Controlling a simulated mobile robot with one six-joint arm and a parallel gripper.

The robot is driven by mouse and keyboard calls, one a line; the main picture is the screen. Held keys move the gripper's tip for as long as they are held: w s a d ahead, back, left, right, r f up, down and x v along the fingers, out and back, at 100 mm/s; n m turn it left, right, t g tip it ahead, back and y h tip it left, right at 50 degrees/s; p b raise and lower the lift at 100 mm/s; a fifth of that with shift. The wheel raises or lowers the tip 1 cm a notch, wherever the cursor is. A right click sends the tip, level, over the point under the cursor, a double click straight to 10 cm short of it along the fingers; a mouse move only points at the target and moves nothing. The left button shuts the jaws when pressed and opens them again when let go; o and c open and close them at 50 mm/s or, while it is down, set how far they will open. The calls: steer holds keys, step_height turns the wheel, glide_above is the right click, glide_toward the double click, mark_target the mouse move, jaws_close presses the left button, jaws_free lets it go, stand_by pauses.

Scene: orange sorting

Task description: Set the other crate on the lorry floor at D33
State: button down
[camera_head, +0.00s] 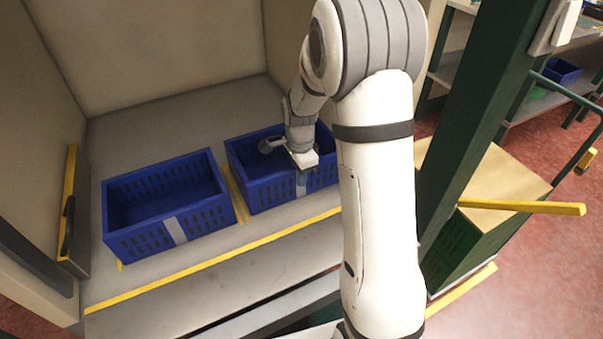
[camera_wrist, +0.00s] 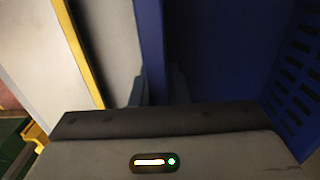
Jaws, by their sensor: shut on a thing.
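Two blue slotted crates stand side by side on the grey lorry floor (camera_head: 262,247). The left crate (camera_head: 143,240) looks empty and has a pale label on its front wall. The right crate (camera_head: 262,192) sits just right of a yellow floor line, with my gripper (camera_head: 302,172) at its front wall. My gripper is shut on that front wall, near its label. In the wrist view the blue wall of the right crate (camera_wrist: 152,45) runs up from between the jaws, and the fingertips are mostly hidden. My arm covers the right end of this crate.
A yellow line (camera_head: 200,271) runs along the front of the lorry floor. A yellow-edged panel (camera_head: 72,210) stands at the left wall. A green post (camera_head: 470,130) and a green cabinet with a wooden top (camera_head: 505,178) are at the right. A yellow bar (camera_head: 525,207) juts out there.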

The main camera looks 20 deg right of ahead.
steer(key=c, duration=1.3)
jaws_free()
step_height(320, 180, up, 8)
steer(key=shift+f+p, duration=0.1)
steer(key=shift+p, duration=0.25)
step_height(320, 180, up, 9)
steer(key=p, duration=0.7)
steer(key=s+r+n+t, duration=0.1)
steer(key=s+r+n, duration=0.1)
steer(key=s+n, duration=0.3)
steer(key=s+a+r+n, duration=0.1)
steer(key=s+n, duration=0.4)
steer(key=s, duration=0.5)
steer(key=s+r+n+t, duration=0.1)
steer(key=s+r+n, duration=0.2)
steer(key=s+n, duration=0.2)
steer(key=shift+s+a+r+n+t, duration=0.1)
steer(key=shift+s+r+n+t, duration=0.1)
steer(key=shift+s, duration=0.5)
steer(key=shift+s+a+r+n+t, duration=0.1)
steer(key=shift+s+n, duration=0.1)
steer(key=shift+s, duration=0.5)
